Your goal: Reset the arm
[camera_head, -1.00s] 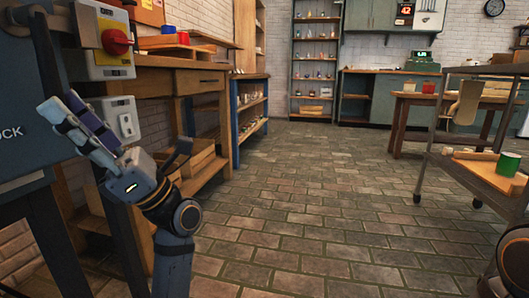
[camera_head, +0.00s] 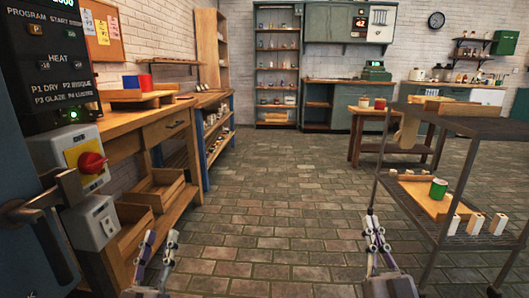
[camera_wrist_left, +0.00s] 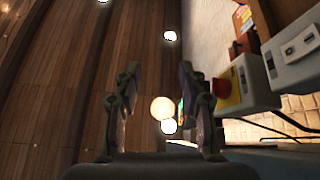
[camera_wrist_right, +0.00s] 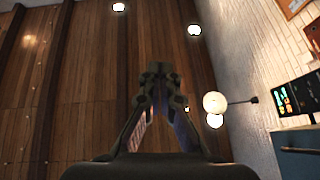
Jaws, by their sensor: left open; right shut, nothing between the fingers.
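My left gripper (camera_head: 158,252) is at the bottom left of the head view, pointing up, with its fingers apart and nothing between them. In the left wrist view its open fingers (camera_wrist_left: 160,105) frame the ceiling and lamps. My right gripper (camera_head: 375,232) is at the bottom right of centre in the head view, also pointing up. Its fingertips meet in the right wrist view (camera_wrist_right: 160,80), with nothing held. Both grippers are clear of the furniture, with brick floor behind them.
A kiln control panel (camera_head: 52,60) and a switch box with a red knob (camera_head: 92,163) stand close at the left. A wooden workbench (camera_head: 150,122) runs behind them. The middle floor (camera_head: 275,200) is clear.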

